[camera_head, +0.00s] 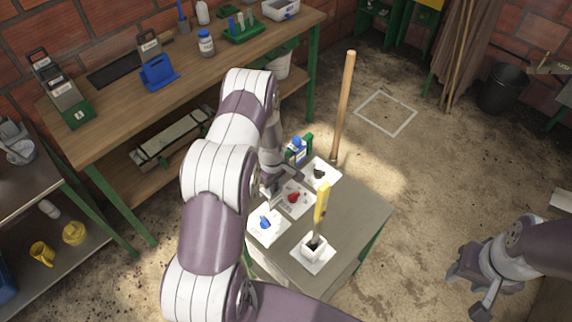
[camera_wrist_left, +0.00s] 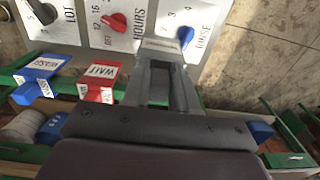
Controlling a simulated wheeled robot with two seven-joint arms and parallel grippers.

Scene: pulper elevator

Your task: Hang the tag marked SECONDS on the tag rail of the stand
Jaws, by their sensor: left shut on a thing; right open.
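The stand (camera_head: 355,215) has a green tag rail (camera_head: 308,140) along its left edge, mostly behind my left arm. In the left wrist view, a blue tag (camera_wrist_left: 38,84) and a red tag marked WAIT (camera_wrist_left: 99,82) sit at the rail, left of my left gripper (camera_wrist_left: 165,65). The blue tag also shows in the head view (camera_head: 297,150). My right gripper (camera_head: 466,290) is open, low at the right, away from the stand.
The stand's top carries a black knob (camera_head: 319,174), a red knob (camera_head: 293,197), a blue knob (camera_head: 265,222) and an upright yellow handle (camera_head: 322,203). A wooden pole (camera_head: 344,105) rises behind it. A long workbench (camera_head: 190,82) stands beyond. Floor right of the stand is clear.

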